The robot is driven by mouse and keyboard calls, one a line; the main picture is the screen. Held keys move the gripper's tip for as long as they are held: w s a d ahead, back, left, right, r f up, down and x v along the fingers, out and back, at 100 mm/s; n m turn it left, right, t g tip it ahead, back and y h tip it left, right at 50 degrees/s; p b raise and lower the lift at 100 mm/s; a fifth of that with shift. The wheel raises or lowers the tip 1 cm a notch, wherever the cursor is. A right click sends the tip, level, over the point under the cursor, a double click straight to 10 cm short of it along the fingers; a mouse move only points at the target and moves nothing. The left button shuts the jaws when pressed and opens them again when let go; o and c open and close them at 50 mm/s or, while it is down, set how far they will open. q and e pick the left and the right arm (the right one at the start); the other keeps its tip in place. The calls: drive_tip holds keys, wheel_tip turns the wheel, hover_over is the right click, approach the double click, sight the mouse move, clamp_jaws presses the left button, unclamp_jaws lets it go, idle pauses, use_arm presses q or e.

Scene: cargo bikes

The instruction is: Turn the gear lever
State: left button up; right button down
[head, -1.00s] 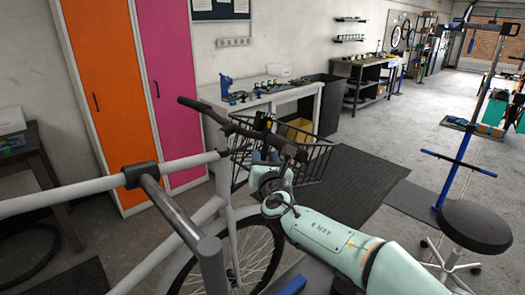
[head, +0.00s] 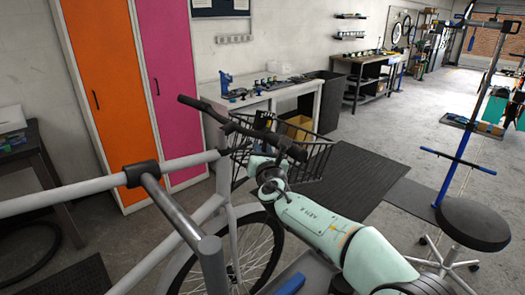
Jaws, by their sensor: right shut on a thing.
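The bike's dark handlebar (head: 230,124) crosses the middle of the view, with its near grip (head: 287,147) at the right end. My right gripper (head: 262,164) is just below that end of the bar, close behind the grip. It is shut on a small part there, which I take to be the gear lever. The lever itself is hidden by the gripper and the bar, so its angle cannot be told. My left gripper is not in view.
A black wire basket (head: 318,160) is mounted at the bike's front, just beyond my right gripper. Grey frame tubes (head: 60,197) fill the left foreground. A white workbench (head: 262,98) stands behind. A round black stool (head: 474,225) is at right.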

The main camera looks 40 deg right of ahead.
drive_tip(key=m+p, duration=0.1)
drive_tip(key=a+m+g+y+p, duration=0.1)
drive_tip(key=p, duration=0.1)
drive_tip(key=shift+a+r, duration=0.2)
drive_tip(key=shift+r, duration=0.1)
drive_tip(key=c, duration=1.1)
unclamp_jaws()
drive_tip(key=shift+s, duration=0.15)
drive_tip(key=b+v, duration=0.1)
drive_tip(key=v, duration=1.2)
drive_tip(key=shift+a+r, duration=0.1)
drive_tip(key=shift+a, duration=0.1)
